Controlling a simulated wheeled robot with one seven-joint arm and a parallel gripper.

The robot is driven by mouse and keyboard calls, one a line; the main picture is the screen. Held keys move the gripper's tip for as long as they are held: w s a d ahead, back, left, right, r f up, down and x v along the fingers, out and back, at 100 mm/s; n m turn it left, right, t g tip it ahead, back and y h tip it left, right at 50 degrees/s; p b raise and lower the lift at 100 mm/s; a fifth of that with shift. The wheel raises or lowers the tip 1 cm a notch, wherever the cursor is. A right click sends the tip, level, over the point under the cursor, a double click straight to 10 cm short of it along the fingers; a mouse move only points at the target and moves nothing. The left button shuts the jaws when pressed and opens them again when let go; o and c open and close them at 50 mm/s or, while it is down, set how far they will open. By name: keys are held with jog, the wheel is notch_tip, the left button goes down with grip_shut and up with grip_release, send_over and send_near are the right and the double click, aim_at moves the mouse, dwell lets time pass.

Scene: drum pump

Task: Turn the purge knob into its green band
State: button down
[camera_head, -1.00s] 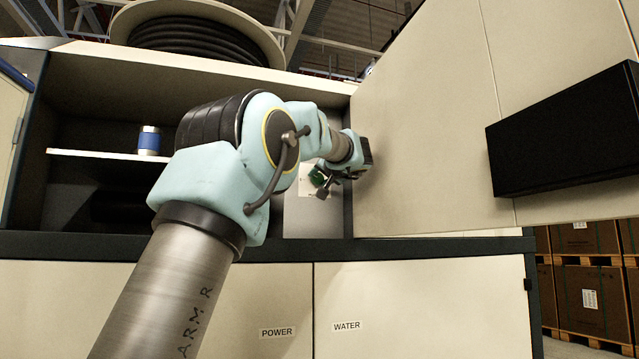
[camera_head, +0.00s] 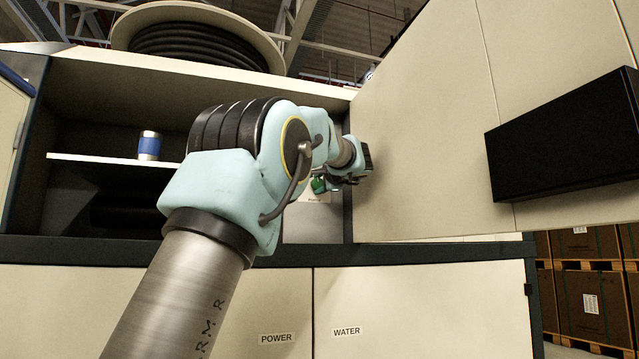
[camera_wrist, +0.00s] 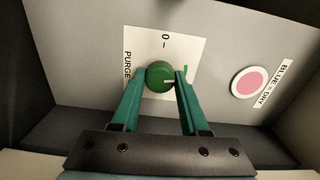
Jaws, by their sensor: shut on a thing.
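The green purge knob (camera_wrist: 159,75) sits on a white plate (camera_wrist: 188,45) marked "PURGE" and "0" on a grey panel, in the wrist view. My gripper (camera_wrist: 160,80) has its two green fingers on either side of the knob, shut on it. A pale pointer line on the knob points right, toward a small green mark (camera_wrist: 185,70) at the plate's right side, partly covered by the right finger. I cannot tell whether the line lies within the green band. In the head view the knob (camera_head: 318,185) is partly hidden by my gripper (camera_head: 330,184).
A pink round disc (camera_wrist: 249,83) with a "BLUE = DRY" label is right of the plate. The open cabinet door (camera_head: 430,130) stands close to the right of my wrist. A shelf (camera_head: 100,157) with a blue-banded can (camera_head: 149,146) is at left.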

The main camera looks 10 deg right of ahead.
jog(key=shift+m, duration=1.1)
jog(key=shift+c, duration=2)
grip_release()
jog(key=shift+s, duration=0.1)
jog(key=s+d+b, duration=0.1)
jog(key=s+b, duration=0.2)
jog(key=s, duration=0.7)
jog(key=shift+s+b, duration=0.3)
jog(key=shift+b, duration=0.1)
